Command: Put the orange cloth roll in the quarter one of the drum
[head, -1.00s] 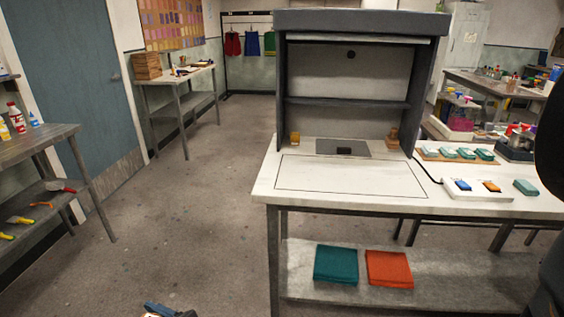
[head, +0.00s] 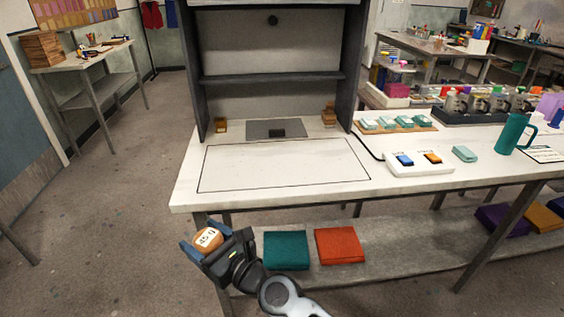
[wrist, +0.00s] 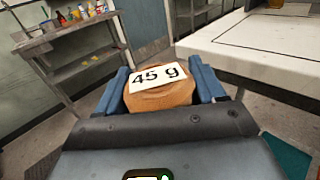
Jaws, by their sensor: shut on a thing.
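In the wrist view the label on the roll (wrist: 160,95) reads "45 g", and the roll sits between the two blue fingers (wrist: 159,95). My gripper holds it in front of the white table's near left corner, clear of the table top. I cannot make out a drum with quarters in either view.
Folded teal (head: 286,250) and orange cloths (head: 340,245) lie on the shelf below. Floor at left is free.

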